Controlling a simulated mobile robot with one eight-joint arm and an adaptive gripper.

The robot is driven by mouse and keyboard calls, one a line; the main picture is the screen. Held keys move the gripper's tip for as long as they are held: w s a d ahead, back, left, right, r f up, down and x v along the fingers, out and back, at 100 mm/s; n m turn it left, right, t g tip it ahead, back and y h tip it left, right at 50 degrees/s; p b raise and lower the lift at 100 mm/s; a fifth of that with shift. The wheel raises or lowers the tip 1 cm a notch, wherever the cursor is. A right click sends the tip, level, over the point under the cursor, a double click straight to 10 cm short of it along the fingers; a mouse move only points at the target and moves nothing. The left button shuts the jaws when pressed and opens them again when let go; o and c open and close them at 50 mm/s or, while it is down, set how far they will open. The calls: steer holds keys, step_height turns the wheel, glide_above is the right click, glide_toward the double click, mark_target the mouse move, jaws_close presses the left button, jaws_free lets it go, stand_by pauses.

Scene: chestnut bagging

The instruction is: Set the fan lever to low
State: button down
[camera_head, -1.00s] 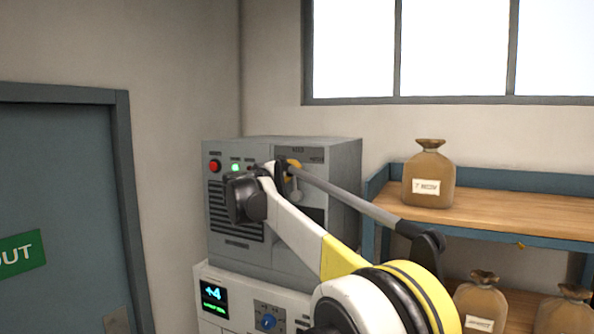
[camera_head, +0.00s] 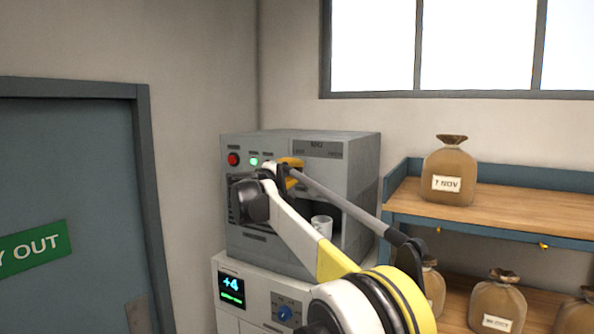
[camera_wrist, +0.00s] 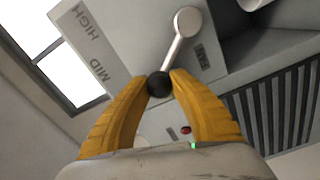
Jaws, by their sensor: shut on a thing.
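The fan lever (camera_wrist: 177,47) is a pale metal arm with a round pivot and a black knob in the wrist view. My gripper (camera_wrist: 159,82) is shut on the black knob with its two yellow fingers. In the head view my gripper (camera_head: 291,163) is at the upper front of the grey machine (camera_head: 355,160), and my arm hides the lever there.
A white cup (camera_head: 322,225) stands in the machine's dark opening. A red button (camera_head: 233,159) and a green light (camera_head: 253,161) are on its front. A white cabinet (camera_head: 258,284) is below. A shelf (camera_head: 500,208) with brown sacks (camera_head: 450,172) stands at the right.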

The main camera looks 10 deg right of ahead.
steer(key=shift+f, duration=0.15)
steer(key=c, duration=1.1)
jaws_free()
steer(key=shift+d, duration=0.1)
steer(key=shift+w+d, duration=0.1)
steer(key=shift+w, duration=0.1)
steer(key=shift+s+a, duration=0.4)
steer(key=shift+s, duration=0.05)
steer(key=v, duration=1.1)
steer(key=shift+d, duration=0.1)
